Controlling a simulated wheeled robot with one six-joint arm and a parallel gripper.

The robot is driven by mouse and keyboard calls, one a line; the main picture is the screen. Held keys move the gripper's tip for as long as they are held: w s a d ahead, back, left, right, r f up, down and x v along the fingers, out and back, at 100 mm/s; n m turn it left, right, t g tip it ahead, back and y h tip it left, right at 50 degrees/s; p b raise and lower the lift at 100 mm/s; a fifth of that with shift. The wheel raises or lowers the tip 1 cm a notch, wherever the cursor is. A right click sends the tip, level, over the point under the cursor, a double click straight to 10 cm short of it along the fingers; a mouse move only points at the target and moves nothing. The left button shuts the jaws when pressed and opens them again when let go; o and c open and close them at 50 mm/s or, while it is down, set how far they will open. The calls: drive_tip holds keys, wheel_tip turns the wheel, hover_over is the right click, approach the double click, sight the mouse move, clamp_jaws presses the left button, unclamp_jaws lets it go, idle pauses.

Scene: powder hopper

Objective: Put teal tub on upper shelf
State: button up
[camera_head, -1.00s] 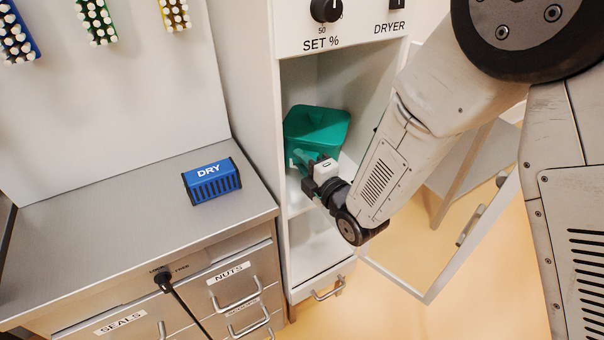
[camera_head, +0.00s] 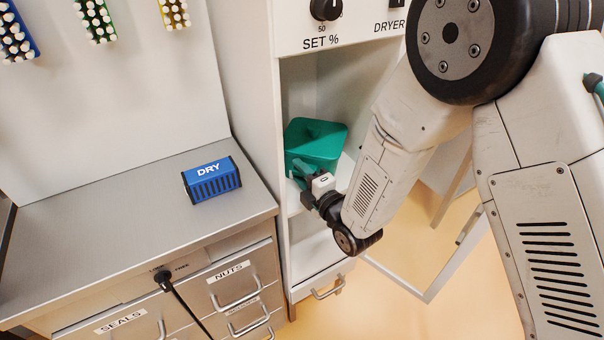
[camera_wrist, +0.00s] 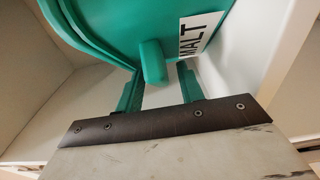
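The teal tub (camera_head: 318,140) is in the upper compartment of the white cabinet, lid up, low over or on the upper shelf (camera_head: 293,203). Its contact with the shelf is hidden. The wrist view shows its teal wall (camera_wrist: 115,20), a white MALT label (camera_wrist: 200,32) and a stubby teal grip (camera_wrist: 152,62). My gripper (camera_head: 298,172) is at the tub's front. In the wrist view its two teal fingers (camera_wrist: 160,80) stand apart on either side of the grip, with a visible gap on the right.
The cabinet's side wall (camera_head: 240,110) is close left of the tub. An open door (camera_head: 455,255) hangs at the right, behind my arm. A blue DRY box (camera_head: 212,181) sits on the metal counter (camera_head: 110,235). The lower compartment (camera_head: 312,258) looks empty.

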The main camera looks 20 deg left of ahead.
drive_tip(key=shift+r, duration=0.2)
drive_tip(key=v, duration=1.2)
